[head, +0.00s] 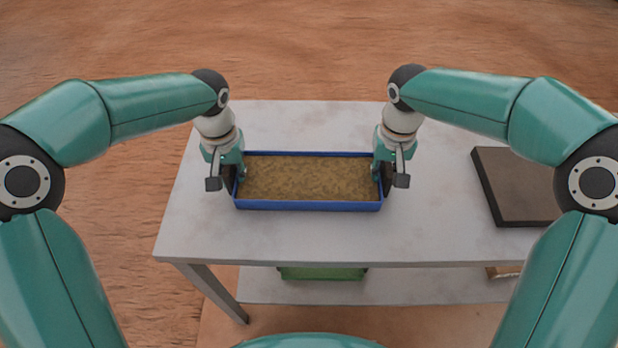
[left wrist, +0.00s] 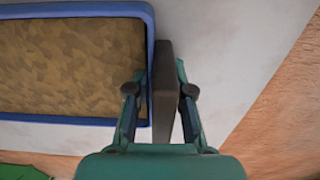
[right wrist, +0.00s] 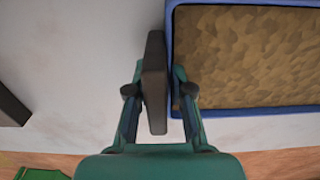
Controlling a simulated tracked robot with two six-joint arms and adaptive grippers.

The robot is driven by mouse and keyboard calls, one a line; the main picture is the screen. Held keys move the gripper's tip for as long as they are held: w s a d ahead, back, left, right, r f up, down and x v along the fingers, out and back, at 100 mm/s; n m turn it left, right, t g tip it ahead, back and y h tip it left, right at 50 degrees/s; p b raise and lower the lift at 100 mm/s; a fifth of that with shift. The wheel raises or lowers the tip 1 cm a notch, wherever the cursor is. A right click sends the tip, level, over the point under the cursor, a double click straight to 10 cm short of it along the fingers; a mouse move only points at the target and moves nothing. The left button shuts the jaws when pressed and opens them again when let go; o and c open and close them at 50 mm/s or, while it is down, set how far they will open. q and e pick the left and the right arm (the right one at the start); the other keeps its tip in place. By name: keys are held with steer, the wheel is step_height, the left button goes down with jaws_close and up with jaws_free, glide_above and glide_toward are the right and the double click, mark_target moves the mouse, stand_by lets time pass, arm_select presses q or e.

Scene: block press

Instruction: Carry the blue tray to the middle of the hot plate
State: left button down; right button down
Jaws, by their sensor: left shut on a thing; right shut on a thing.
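The blue tray (head: 308,205), filled with a brown grainy material, is at the middle left of the grey table, level and lengthwise left to right. Its rim also shows in the left wrist view (left wrist: 75,9) and right wrist view (right wrist: 255,112). My left gripper (head: 228,178) is shut on a dark grip piece at the tray's left end. My right gripper (head: 388,175) is shut on the matching piece at the right end. I cannot tell whether the tray touches the table. The hot plate (head: 525,190), a dark flat slab, lies to the right, partly hidden by my right arm.
The grey table top (head: 300,235) is bare between the tray and the hot plate. A green object (head: 322,273) sits on the lower shelf, with a pale brown item (head: 503,271) further right. The table's left edge is near the tray.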

arm_select(q)
steer(key=shift+r, duration=0.15)
arm_select(e)
steer(key=shift+w+r, duration=0.1)
steer(key=shift+r, duration=0.05)
